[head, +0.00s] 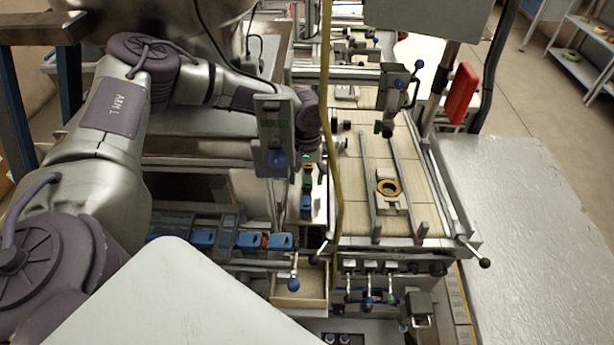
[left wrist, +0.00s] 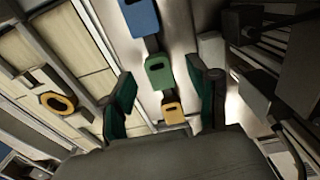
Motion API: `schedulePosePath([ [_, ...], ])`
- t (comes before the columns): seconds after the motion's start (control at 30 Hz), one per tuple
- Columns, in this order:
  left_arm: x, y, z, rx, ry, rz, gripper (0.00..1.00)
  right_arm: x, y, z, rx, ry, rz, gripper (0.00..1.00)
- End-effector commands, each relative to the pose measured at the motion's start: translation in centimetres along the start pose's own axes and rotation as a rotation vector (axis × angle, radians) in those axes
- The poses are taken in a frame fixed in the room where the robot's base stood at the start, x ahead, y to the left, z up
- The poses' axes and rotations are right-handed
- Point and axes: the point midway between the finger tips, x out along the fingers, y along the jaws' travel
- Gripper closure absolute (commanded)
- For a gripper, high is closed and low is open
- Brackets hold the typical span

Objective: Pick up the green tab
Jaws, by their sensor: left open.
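The green tab (left wrist: 159,76) is a small rounded plate with a dark slot, in a row between a blue tab (left wrist: 140,18) and a yellow tab (left wrist: 173,113). In the left wrist view it appears between the two fingers of my left gripper (left wrist: 161,68), with visible gaps on both sides. The fingers are spread, have green inner pads, and hold nothing. I cannot tell how far they are from the tab in depth. In the head view my left gripper (head: 307,160) is over the narrow strip with the tabs, and the green tab (head: 307,182) shows small just below it.
A conveyor (head: 350,215) with rails and a yellow-ringed reel (head: 388,187) lies to the right. A yellow hose (head: 328,110) hangs close to my left gripper. Several blue parts (head: 203,238) line a rack in front. An open drawer (head: 302,303) sits below.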

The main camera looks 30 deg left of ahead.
Motion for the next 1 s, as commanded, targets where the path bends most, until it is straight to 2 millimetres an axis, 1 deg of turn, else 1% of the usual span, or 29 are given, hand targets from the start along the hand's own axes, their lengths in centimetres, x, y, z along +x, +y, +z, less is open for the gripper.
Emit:
schedulePosePath([
  [0.03,0.5,0.1,0.0,0.001,-0.001,-0.001,0.4,-0.5,-0.2,0.0,0.001,0.0,-0.003,0.22],
  [0.17,1.6,0.1,0.0,0.001,0.001,0.001,0.4,-0.6,-0.7,0.0,0.003,0.0,-0.009,0.22],
  [0.37,1.8,0.1,-0.1,0.0,0.001,0.001,0.4,-0.5,-1.2,-0.1,0.005,0.001,-0.014,0.22],
  [0.4,1.7,0.1,-0.1,0.0,0.001,0.001,0.43,-0.5,-1.2,-0.1,0.005,0.001,-0.014,0.22],
  [0.47,1.7,0.1,-0.1,0.0,0.001,0.002,0.53,-0.5,-1.1,-0.1,0.005,0.001,-0.014,0.22],
  [0.5,1.7,0.1,-0.1,0.0,0.001,0.002,0.6,-0.5,-1.1,-0.1,0.004,0.001,-0.014,0.22],
  [0.63,1.7,0.1,-0.1,0.0,0.001,0.002,0.81,-0.5,-1.0,-0.1,0.003,0.0,-0.012,0.22],
  [1.0,1.6,0.1,-0.1,0.0,0.001,0.002,0.82,-0.5,-0.4,0.1,-0.001,-0.002,-0.005,0.22],
])
